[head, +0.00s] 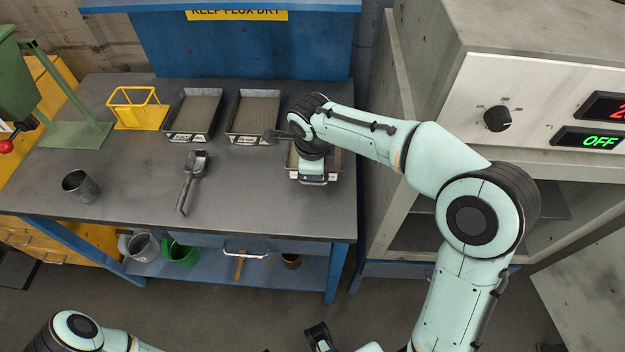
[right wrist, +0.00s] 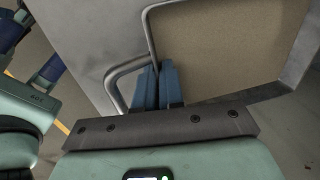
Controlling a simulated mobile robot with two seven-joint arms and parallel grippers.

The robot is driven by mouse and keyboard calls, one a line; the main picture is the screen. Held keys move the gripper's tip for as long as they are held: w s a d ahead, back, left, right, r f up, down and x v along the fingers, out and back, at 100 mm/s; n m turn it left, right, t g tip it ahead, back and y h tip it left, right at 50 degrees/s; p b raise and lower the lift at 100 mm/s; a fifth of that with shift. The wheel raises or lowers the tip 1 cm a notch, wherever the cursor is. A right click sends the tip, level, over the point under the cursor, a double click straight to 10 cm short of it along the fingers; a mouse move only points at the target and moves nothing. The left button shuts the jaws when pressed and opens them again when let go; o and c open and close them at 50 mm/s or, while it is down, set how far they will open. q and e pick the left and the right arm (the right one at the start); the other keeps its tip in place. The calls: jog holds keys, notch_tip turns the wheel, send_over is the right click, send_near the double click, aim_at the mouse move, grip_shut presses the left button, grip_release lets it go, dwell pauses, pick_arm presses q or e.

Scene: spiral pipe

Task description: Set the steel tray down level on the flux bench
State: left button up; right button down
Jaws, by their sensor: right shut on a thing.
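The steel tray (head: 294,160), with a grey-tan fill, is over the right end of the flux bench (head: 130,188). My right gripper (head: 312,172) covers much of it. In the right wrist view its blue fingers (right wrist: 159,85) are shut on the tray's bent-rod handle (right wrist: 127,75), and the tray's fill (right wrist: 215,45) shows beyond. I cannot tell whether the tray's underside touches the bench top. A dark end piece (head: 320,338) at the bottom edge of the head view seems to be my left gripper, cut off by the frame; its jaws are unclear.
Two similar filled trays (head: 173,134) (head: 234,135) stand along the back. A scoop (head: 192,178), metal cup (head: 80,186) and yellow wire stand (head: 137,115) are on the bench. An oven cabinet (head: 455,70) stands close at right. The bench's front middle is clear.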

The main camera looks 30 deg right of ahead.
aim_at(313, 187)
jog(key=shift+f, duration=2)
jog(key=shift+f+b, duration=0.1)
jog(key=shift+b, duration=0.25)
jog(key=c, duration=1.3)
grip_release()
jog(key=shift+o, duration=0.2)
notch_tip(313, 187, up, 12)
jog(key=s+a+p, duration=0.1)
jog(key=shift+s+p, duration=0.3)
jog(key=shift+s, duration=0.1)
